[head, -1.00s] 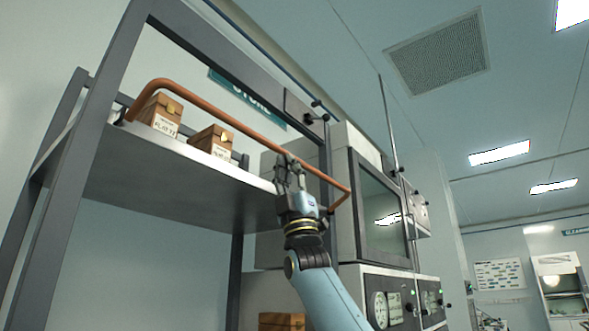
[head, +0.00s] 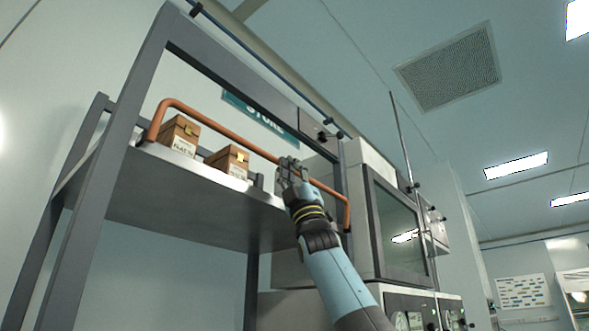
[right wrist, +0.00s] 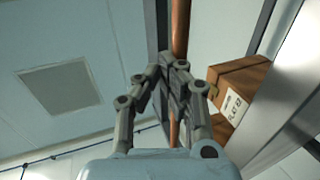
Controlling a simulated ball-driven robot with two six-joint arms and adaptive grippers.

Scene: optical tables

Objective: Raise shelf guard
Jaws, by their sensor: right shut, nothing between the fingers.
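The shelf guard is an orange-brown bar (head: 228,134) with bent ends, standing along the front edge of the upper shelf (head: 140,192). Its end legs are close to upright in the head view. My right gripper (head: 287,167) is at the bar's right part, just over the shelf edge. In the right wrist view the right gripper's fingers (right wrist: 174,85) are shut together with nothing between them. The bar (right wrist: 180,25) passes behind these fingers there; whether they touch it I cannot tell. My left gripper is not in view.
Two brown labelled boxes (head: 178,136) (head: 229,160) stand on the shelf behind the guard. A dark rack post (head: 110,165) is on the left. A cabinet with a glass door (head: 400,225) stands close on the right. The room below the shelf looks open.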

